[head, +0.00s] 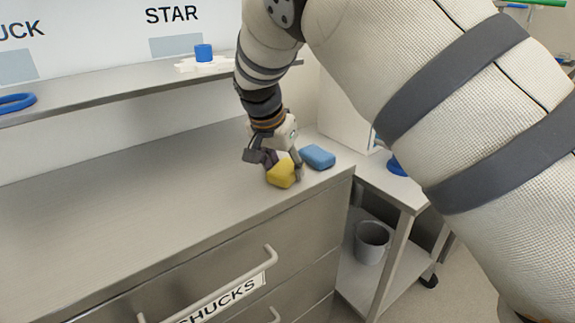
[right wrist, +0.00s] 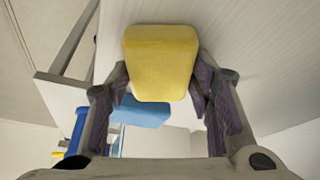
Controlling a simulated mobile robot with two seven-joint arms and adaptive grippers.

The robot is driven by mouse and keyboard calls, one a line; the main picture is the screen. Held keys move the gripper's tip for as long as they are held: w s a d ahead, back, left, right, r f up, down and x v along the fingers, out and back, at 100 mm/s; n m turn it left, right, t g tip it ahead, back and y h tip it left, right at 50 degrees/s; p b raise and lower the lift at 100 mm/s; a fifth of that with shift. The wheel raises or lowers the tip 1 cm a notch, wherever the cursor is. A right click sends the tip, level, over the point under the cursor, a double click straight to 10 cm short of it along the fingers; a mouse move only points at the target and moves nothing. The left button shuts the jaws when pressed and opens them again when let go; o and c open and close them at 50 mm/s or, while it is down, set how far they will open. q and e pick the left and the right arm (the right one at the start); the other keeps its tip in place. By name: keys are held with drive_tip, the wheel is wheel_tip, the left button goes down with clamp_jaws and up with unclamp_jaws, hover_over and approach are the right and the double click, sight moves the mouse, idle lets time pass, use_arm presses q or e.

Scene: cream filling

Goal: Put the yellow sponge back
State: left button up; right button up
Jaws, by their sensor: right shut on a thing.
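The yellow sponge (head: 281,174) is a small block at the right end of the metal counter. My right gripper (head: 278,168) is shut on it, reaching down from above. In the right wrist view the yellow sponge (right wrist: 160,62) sits between the two fingers of the gripper (right wrist: 160,90). I cannot tell whether the sponge touches the counter. A blue sponge (head: 318,157) lies on the counter just right of it, close to the right edge. It also shows behind the yellow one in the right wrist view (right wrist: 141,112). My left gripper is not in view.
The counter (head: 120,195) is bare to the left. A shelf (head: 130,93) above it holds a blue cylinder (head: 204,53) on a white star-shaped piece and a blue ring (head: 15,103). A cart (head: 385,185) with a grey bucket (head: 371,241) stands to the right. A drawer handle (head: 215,283) juts out in front.

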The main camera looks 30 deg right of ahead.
drive_tip(key=shift+w+a, duration=0.15)
drive_tip(key=shift+w, duration=0.3)
drive_tip(key=o, duration=1.2)
drive_tip(key=shift+s, duration=0.1)
drive_tip(key=shift+o, duration=0.2)
drive_tip(key=shift+r, duration=0.1)
drive_tip(key=v, duration=1.2)
drive_tip(key=shift+p, duration=0.35)
